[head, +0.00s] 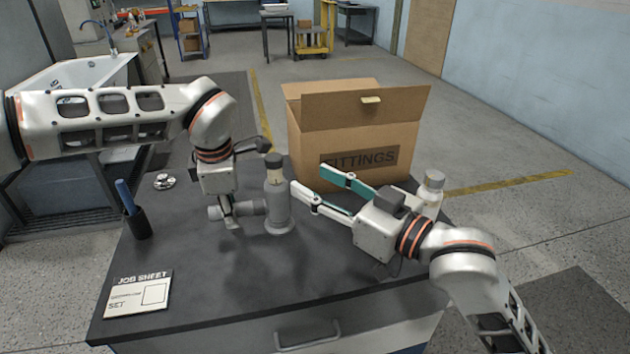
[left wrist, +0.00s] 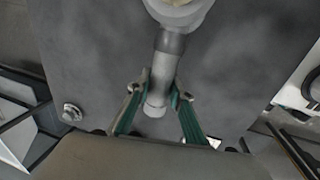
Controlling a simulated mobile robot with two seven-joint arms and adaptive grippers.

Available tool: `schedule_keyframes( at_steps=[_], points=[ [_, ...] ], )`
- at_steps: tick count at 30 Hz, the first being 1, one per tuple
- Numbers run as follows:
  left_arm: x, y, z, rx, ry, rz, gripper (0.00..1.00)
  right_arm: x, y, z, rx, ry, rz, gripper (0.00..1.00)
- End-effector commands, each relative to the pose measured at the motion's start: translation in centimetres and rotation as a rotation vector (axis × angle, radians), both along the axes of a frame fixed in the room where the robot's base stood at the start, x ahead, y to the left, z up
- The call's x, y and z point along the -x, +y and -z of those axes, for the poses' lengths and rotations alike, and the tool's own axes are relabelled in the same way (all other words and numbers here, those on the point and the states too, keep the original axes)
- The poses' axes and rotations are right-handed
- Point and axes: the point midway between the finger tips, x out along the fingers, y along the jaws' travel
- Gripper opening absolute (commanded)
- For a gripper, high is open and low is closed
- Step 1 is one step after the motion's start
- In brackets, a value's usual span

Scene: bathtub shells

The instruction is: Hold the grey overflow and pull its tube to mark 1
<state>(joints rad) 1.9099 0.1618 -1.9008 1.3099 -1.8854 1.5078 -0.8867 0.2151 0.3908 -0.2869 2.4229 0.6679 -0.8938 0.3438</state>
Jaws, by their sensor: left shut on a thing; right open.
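The grey overflow (head: 278,212) stands upright on the dark bench top, with a side pipe pointing left. Its tube shows at the top as a cream band (head: 274,177) under a dark cap (head: 273,160); any marks are too small to read. My left gripper (head: 230,212) is shut on the side pipe. In the left wrist view the green fingers (left wrist: 157,98) sit on both sides of the side pipe (left wrist: 164,72), and the overflow body (left wrist: 178,12) is at the top edge. My right gripper (head: 308,180) is open and empty, its fingers pointing left, to the right of the tube.
A cardboard FITTINGS box (head: 358,140) stands behind the right gripper. A white bottle (head: 432,187) is at the right edge. A pen cup (head: 137,222), a job sheet (head: 138,293) and a small metal part (head: 163,181) lie left. The bench front is clear.

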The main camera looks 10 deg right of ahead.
Motion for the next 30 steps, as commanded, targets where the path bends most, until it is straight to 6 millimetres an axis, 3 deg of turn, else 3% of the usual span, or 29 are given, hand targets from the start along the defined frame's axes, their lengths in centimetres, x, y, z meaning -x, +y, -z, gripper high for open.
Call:
schedule_keyframes(
  at_steps=[5, 6, 7, 8, 20, 30],
  points=[
    [0.0, 0.0, -0.1, 0.001, -0.001, 0.0, 0.0, 0.0, 0.0, 0.0, 0.0, 0.0, 0.0, 0.42],
    [0.0, 0.0, -0.1, 0.001, -0.001, 0.0, 0.31, 0.0, 0.0, 0.0, 0.001, -0.001, 0.0, 0.42],
    [0.0, 0.0, -0.1, 0.0, -0.001, 0.0, 0.39, 0.0, 0.0, 0.0, 0.001, -0.001, 0.0, 0.42],
    [0.0, 0.0, -0.1, 0.0, -0.001, 0.0, 0.4, 0.0, 0.0, 0.0, 0.001, -0.001, 0.0, 0.42],
    [0.0, 0.0, -0.5, 0.0, -0.002, 0.0, 0.4, 0.0, 0.0, 0.0, 0.001, -0.001, 0.0, 0.42],
    [1.2, 0.0, -6.4, 0.001, -0.004, 0.0, 0.4, 0.0, 0.0, 0.0, 0.001, -0.001, 0.0, 0.42]
  ],
)
